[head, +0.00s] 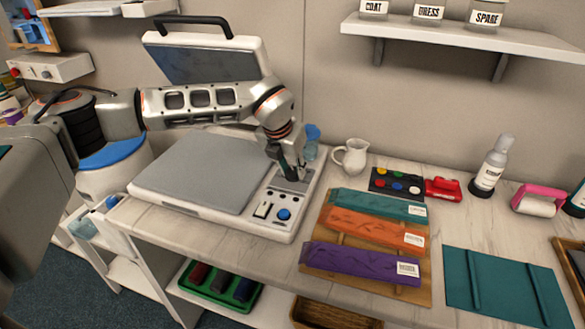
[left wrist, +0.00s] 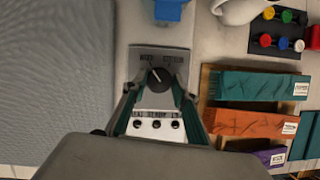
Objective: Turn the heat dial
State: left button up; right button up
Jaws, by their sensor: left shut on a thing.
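The heat dial (left wrist: 158,79) is a round black knob with a pale pointer line tilted to the upper left. It sits on a grey plate with small lettering on the white control panel of the heat press (head: 190,172). My left gripper (head: 293,178) reaches down onto this panel from above. In the left wrist view my left gripper (left wrist: 158,90) has one finger on each side of the dial and is shut on it. In the head view the fingers hide most of the dial. My right gripper is not in view.
A blue button (head: 284,214) and a rocker switch (head: 263,210) sit on the panel's front. The raised press lid (head: 205,60) stands behind my left arm. A white pitcher (head: 351,157), knob tray (head: 397,183) and teal, orange and purple fabric rolls (head: 360,262) lie to the right.

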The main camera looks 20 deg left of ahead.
pick_arm(q)
jog(key=shift+m, duration=0.5)
jog(key=shift+h, duration=0.3)
jog(key=o, duration=1.1)
jog(key=v, duration=1.2)
jog(key=shift+w, duration=0.2)
jog(key=shift+s, duration=0.1)
